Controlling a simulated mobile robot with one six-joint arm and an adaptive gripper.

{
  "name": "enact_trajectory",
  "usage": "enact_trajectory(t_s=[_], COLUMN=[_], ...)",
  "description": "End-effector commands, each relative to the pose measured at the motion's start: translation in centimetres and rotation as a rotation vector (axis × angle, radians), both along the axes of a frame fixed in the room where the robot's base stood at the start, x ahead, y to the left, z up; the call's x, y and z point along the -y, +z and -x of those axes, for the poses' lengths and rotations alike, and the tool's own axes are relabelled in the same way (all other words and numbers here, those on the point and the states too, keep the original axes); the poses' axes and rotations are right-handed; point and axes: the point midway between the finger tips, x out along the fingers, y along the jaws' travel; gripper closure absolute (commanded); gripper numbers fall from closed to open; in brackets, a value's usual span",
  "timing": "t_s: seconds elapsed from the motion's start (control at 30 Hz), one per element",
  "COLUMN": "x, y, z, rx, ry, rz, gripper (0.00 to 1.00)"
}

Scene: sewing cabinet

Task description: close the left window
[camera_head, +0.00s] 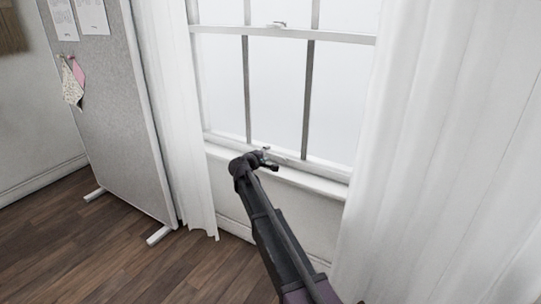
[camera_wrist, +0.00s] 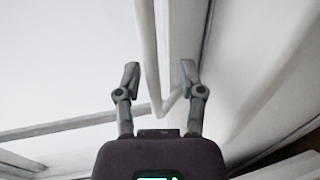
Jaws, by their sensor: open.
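A white sash window (camera_head: 278,33) with dark vertical bars fills the upper middle of the head view. I cannot tell whether it is the left one. Its lower rail (camera_head: 318,166) lies close above the sill; a gap between them cannot be made out. My gripper (camera_head: 268,158) is at this rail, near its middle, and hides part of it. In the wrist view my gripper (camera_wrist: 159,73) is open, fingers apart with nothing held. A white frame bar (camera_wrist: 148,50) runs beyond and between the fingers. Contact cannot be told.
White curtains hang on the left (camera_head: 180,110) and right (camera_head: 425,150) of the window. A grey pinboard (camera_head: 110,110) on feet stands at the left. The white sill (camera_head: 285,178) juts out below the window. The wooden floor (camera_head: 90,255) at lower left is clear.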

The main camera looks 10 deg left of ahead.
Motion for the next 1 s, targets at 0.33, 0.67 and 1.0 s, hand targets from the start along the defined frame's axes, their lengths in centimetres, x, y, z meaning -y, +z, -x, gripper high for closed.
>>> enact_trajectory(t_s=[0.33, 0.67, 1.0], x=[-0.4, -2.1, -4.2], y=[0.1, 0.1, 0.1], z=[1.0, 5.1, 10.1], rx=[0.002, 0.003, 0.003], ry=[0.001, 0.003, 0.001], rz=[0.001, 0.002, 0.001], gripper=[0.49, 0.49, 0.49])
